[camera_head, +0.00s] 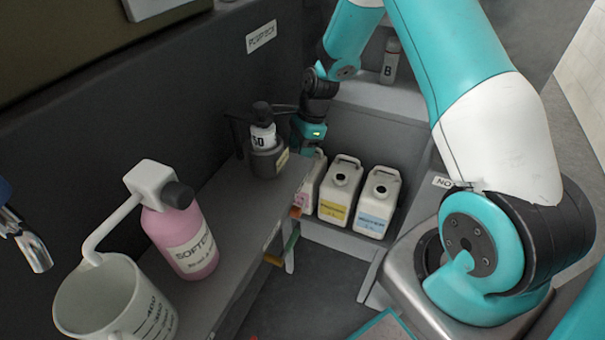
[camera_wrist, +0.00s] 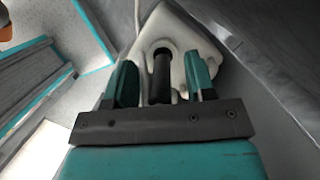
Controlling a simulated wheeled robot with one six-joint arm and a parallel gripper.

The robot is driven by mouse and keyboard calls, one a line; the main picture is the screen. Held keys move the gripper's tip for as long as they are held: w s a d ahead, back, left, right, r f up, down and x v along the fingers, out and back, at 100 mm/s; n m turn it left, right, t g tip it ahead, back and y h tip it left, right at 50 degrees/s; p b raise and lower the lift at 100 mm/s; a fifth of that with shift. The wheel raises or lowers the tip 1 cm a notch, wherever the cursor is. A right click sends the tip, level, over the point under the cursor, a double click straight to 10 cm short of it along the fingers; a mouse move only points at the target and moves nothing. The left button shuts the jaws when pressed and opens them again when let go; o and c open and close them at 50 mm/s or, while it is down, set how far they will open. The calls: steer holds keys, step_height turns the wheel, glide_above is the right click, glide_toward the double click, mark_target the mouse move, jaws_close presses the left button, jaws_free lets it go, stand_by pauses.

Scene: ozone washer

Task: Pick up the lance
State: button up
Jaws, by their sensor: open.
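In the wrist view my gripper (camera_wrist: 160,80) is open, with one teal finger on each side of a dark rod that looks like the lance (camera_wrist: 162,72). The rod stands in the round opening of a white canister (camera_wrist: 182,32). Gaps show between the rod and both fingers. In the head view my gripper's teal body (camera_head: 312,131) is above the leftmost canister (camera_head: 311,186), which is partly hidden. The fingertips and the lance cannot be made out there.
Two white canisters, one with a yellow label (camera_head: 336,192) and one with a blue label (camera_head: 377,203), stand close by at right. A black-capped bottle in a dark holder (camera_head: 266,160) is close at left. A pink bottle (camera_head: 184,240) and white jug (camera_head: 106,294) stand nearer.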

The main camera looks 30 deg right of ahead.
jaws_close()
steer(key=shift+r, duration=0.15)
